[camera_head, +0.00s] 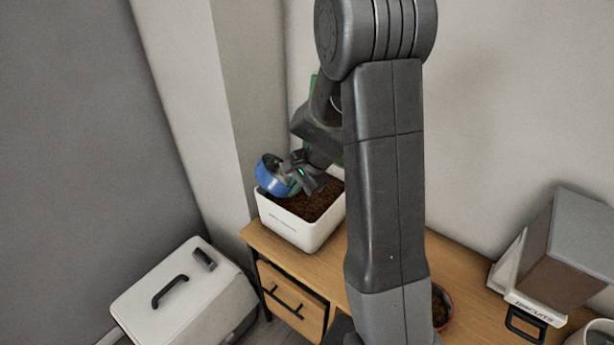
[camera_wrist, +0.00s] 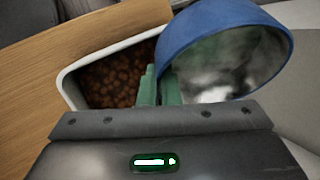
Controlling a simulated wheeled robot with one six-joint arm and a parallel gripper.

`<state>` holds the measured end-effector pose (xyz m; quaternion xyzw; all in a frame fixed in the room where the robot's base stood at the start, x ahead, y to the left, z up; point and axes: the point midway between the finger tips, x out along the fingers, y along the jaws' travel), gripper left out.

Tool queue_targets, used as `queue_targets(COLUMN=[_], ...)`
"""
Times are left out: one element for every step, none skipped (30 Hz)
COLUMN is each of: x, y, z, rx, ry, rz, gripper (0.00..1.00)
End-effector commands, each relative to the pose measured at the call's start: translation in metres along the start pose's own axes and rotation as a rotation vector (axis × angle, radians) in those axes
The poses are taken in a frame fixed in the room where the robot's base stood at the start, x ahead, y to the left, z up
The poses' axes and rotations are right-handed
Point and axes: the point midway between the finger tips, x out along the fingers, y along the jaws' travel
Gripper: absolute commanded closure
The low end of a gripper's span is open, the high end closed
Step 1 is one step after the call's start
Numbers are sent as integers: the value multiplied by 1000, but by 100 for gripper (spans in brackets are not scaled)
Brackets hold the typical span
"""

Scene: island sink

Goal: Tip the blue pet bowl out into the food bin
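The blue pet bowl (camera_head: 270,176) is tilted on its side over the left part of the food bin (camera_head: 292,228). The bin is white and holds brown kibble. My gripper (camera_head: 294,174) is shut on the bowl's rim. In the wrist view the blue bowl (camera_wrist: 222,38) shows its shiny metal inside, and no kibble is visible in the part I can see. The green fingertips of my gripper (camera_wrist: 158,88) pinch its rim at the left. The bin (camera_wrist: 70,88) lies below it, with kibble inside.
The bin stands on a wooden cabinet top (camera_head: 458,268). A red bowl (camera_head: 446,308) is partly hidden behind my arm. A biscuit container (camera_head: 560,255) stands at the right. A white lidded box (camera_head: 185,300) is at the lower left. Walls stand close behind.

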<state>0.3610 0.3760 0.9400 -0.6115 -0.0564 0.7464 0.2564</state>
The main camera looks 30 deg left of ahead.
Motion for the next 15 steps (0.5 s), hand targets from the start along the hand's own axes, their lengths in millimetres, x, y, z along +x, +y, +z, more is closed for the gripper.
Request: queue_targets(x=[-5,-6,-6,-7,-7,-6,-5,-4,-3,-2,-1,0,0,1,2], y=[-2,-3,-4,-4,-5,-5,-5,-5,-6,-6,-6,-6,-7,-7,-7], z=[3,4,5,6,6,8,9,10,11,13,14,14,15,16,16], rx=[-5,-7,-13,-15,-18,-22,-24,-28,-31,-35,-38,-42,-42,-44,-47], ry=[13,22,35,43,53,64,74,83,96,105,115,126,134,140,151], rz=[10,15,21,25,29,36,43,48,54,59,62,68,71,76,81], gripper=[100,100,100,100,100,100,100,100,100,100,100,100,100,100,100])
